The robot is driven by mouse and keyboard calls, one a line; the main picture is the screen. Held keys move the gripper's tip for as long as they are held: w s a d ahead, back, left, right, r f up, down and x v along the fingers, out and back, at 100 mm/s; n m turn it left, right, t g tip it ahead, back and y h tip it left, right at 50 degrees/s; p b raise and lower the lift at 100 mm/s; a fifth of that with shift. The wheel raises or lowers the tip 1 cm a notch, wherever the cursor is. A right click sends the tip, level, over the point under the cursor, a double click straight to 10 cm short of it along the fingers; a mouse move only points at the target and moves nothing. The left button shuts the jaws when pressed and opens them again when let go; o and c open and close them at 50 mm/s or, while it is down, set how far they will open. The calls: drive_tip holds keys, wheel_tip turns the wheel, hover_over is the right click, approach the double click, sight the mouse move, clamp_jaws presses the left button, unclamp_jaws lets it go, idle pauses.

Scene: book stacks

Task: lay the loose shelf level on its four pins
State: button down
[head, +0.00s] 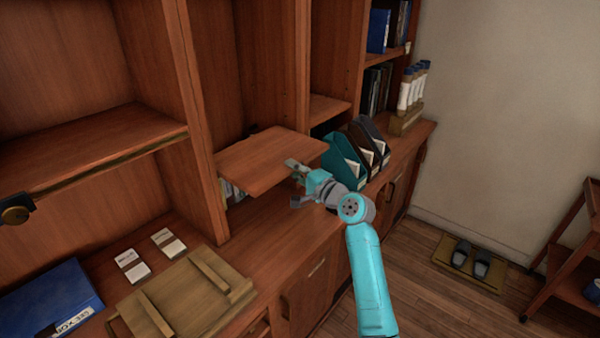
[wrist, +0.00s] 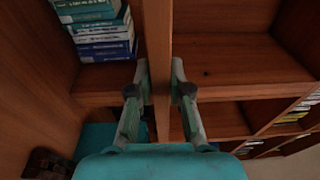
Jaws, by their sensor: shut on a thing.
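The loose shelf (head: 265,158) is a flat reddish-brown board at the mouth of the middle bay, sticking out in front of the cabinet upright. My gripper (head: 297,170) is shut on its front right edge and holds it above the counter. In the wrist view my gripper (wrist: 160,92) has one finger on each face of the shelf (wrist: 158,40), which shows edge-on between them. The shelf looks close to level, but I cannot tell exactly. The four pins cannot be made out, and I cannot tell whether the shelf touches any.
A cabinet upright (head: 196,120) stands close at the shelf's left. A teal file holder (head: 342,160) stands close at its right. Books (wrist: 98,28) show beside the shelf in the wrist view. A wooden tray (head: 205,318) and blue binder (head: 45,300) lie on the counter.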

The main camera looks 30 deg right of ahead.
sight(255, 148)
drive_tip(key=shift+s+a+x, duration=0.1)
drive_tip(key=shift+a+x, duration=0.25)
drive_tip(key=shift+x, duration=2.2)
drive_tip(key=shift+s+a+x, duration=0.1)
drive_tip(key=shift+a+x, duration=0.3)
drive_tip(key=shift+x, duration=2.2)
drive_tip(key=shift+s+a+x, duration=0.1)
drive_tip(key=shift+a+x, duration=0.25)
drive_tip(key=shift+x, duration=2.2)
drive_tip(key=shift+w, duration=0.1)
drive_tip(key=shift+f, duration=0.85)
drive_tip(key=c, duration=1)
unclamp_jaws()
drive_tip(key=v, duration=1.2)
drive_tip(key=shift+f, duration=0.2)
